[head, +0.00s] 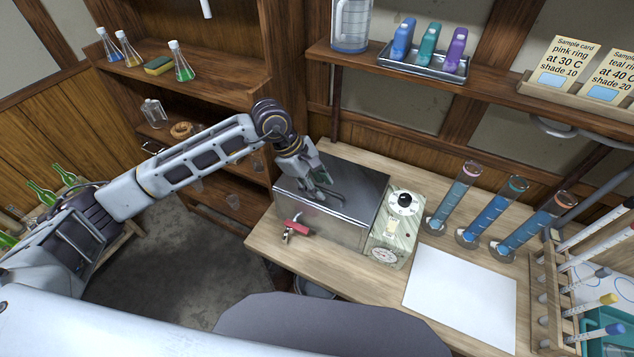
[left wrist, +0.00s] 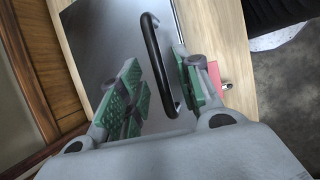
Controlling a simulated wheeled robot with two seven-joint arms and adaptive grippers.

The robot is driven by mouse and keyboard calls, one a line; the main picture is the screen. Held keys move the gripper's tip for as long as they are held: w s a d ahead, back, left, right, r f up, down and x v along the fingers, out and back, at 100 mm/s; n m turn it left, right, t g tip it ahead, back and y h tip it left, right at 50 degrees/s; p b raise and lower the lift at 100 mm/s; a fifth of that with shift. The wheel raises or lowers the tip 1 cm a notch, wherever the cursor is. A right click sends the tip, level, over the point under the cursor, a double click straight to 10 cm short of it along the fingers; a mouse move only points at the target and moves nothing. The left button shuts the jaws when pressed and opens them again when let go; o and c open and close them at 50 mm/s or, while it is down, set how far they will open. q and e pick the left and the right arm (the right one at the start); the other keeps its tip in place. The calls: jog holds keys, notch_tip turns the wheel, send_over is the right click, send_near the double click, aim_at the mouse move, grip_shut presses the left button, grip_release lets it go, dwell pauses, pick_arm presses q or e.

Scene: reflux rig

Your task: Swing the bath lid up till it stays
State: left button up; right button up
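The bath (head: 310,222) is a metal box on the wooden bench, with a control panel (head: 397,228) on its right side. Its lid (head: 358,186) is flat and closed. A black handle (left wrist: 158,62) stands on the lid. My left gripper (head: 325,190) is over the lid, pointing down at the handle. In the left wrist view its green-padded fingers (left wrist: 165,95) are apart, with the handle between them; I see no clear contact. The handle is partly hidden by the gripper in the head view. My right gripper is not in view.
A red tap (head: 296,226) sticks out at the bath's front. Several cylinders with blue liquid (head: 480,222) stand right of the panel, behind a white sheet (head: 460,300). A shelf with a tray of bottles (head: 424,64) hangs above and behind the bath.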

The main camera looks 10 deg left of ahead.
pick_arm(q)
grip_shut()
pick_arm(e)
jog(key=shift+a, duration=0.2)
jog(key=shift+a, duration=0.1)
pick_arm(q)
jog(key=shift+w+r, duration=0.1)
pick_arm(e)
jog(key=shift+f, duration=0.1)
